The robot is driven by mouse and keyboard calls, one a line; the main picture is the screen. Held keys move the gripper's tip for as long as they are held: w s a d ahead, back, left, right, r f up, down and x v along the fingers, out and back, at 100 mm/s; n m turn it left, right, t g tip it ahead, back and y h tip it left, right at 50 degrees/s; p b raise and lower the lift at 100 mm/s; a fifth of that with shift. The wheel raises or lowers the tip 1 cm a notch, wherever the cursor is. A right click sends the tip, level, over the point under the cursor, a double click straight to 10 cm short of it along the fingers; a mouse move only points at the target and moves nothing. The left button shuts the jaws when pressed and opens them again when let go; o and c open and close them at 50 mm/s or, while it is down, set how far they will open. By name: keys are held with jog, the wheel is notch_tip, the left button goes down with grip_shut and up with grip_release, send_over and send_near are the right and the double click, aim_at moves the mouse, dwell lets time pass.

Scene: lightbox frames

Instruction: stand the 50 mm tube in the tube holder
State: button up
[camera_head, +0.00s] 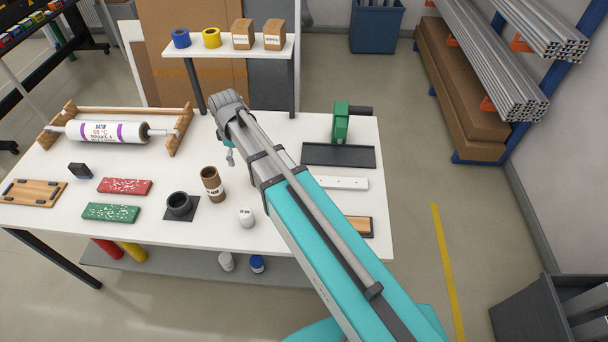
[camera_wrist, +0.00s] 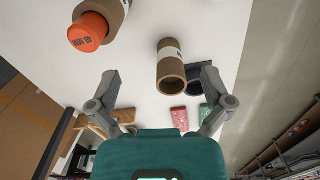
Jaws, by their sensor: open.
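A brown cardboard tube (camera_head: 212,186) with a white label stands upright on the white table; the label is too small to read surely. In the wrist view the tube (camera_wrist: 171,72) shows its open end between my fingers in the picture, apparently farther off and not gripped. The black round tube holder (camera_head: 179,205) on its square base is just left of the tube and looks empty; it shows partly behind the tube in the wrist view (camera_wrist: 197,85). My gripper (camera_head: 229,158) is open and empty above the table, behind the tube. A second tube with an orange cap (camera_wrist: 90,32) shows only in the wrist view.
Red (camera_head: 125,186) and green (camera_head: 111,212) speckled boards lie left of the holder. A roll on a wooden stand (camera_head: 108,132) is at back left. My arm hides part of the table's right side.

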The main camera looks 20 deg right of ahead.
jog(key=s+d+m, duration=1.2)
jog(key=s+d, duration=0.2)
jog(key=d, duration=0.3)
jog(key=shift+d, duration=0.35)
jog(key=shift+f, duration=0.1)
notch_tip(320, 180, down, 6)
jog(key=b, duration=0.5)
jog(key=shift+r+b, duration=0.25)
jog(key=shift+b, duration=0.1)
